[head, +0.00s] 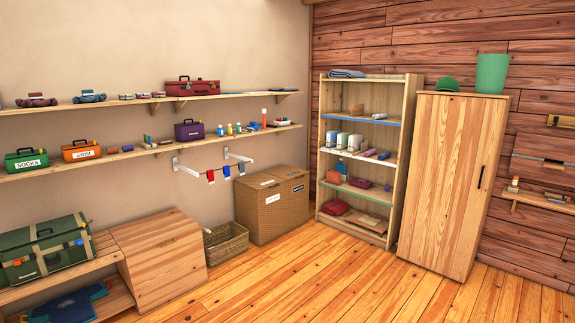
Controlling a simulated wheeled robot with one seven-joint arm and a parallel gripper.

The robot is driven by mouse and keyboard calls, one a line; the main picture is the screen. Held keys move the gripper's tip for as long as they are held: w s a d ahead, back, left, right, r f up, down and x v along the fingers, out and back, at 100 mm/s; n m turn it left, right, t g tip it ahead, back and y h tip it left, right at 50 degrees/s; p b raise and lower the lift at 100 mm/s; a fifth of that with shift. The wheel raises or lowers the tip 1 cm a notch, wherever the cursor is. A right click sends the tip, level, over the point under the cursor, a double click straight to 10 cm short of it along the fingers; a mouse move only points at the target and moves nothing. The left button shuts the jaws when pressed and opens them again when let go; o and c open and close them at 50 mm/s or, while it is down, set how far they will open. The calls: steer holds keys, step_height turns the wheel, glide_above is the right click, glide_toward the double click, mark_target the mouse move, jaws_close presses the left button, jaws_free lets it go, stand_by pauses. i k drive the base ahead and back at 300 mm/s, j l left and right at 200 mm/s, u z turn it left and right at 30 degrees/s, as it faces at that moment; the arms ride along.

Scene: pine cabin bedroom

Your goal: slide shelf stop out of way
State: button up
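I cannot single out a shelf stop for sure in the head view. A long upper wall shelf (150,100) and a lower wall shelf (112,156) run along the left wall. Small blocks stand on the lower one near its middle (147,140). A standing bookcase (399,184) in the corner has blue, white and green shelf edges. A small wall shelf (541,199) at the far right carries a few small pieces (514,185). My gripper is not in view.
A closed wooden wardrobe (447,180) stands right of the bookcase. A cardboard box (272,207), a wicker basket (226,243), a wooden chest (162,262) and a green case (45,250) line the left wall. The plank floor (330,285) in front is clear.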

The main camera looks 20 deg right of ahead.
mark_target(357, 110)
steer(key=i+l+z, duration=0.3)
steer(key=i, duration=0.9)
steer(key=i+z, duration=0.3)
steer(key=i, duration=0.9)
